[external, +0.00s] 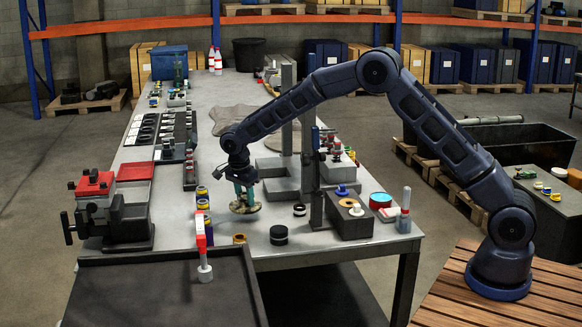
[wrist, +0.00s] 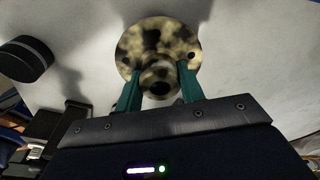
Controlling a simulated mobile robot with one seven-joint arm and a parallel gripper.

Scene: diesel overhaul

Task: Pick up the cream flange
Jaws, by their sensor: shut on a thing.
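The cream flange (wrist: 158,45) is a round disc with dark mottled stains, a few bolt holes and a raised hub. In the wrist view my gripper (wrist: 161,78) has its two green fingers closed on either side of the hub. In the external view the flange (external: 245,207) is below my gripper (external: 244,196), near the front middle of the grey workbench (external: 275,225). It is at or just above the bench top; I cannot tell which. Part of the hub is hidden by the fingers.
A black cylinder (external: 278,235) stands right of the flange and shows in the wrist view (wrist: 24,58). A red vise (external: 97,195) stands at the left. Several small blue-and-yellow parts (external: 203,205) stand left of the flange. A grey block (external: 348,215) is at the right.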

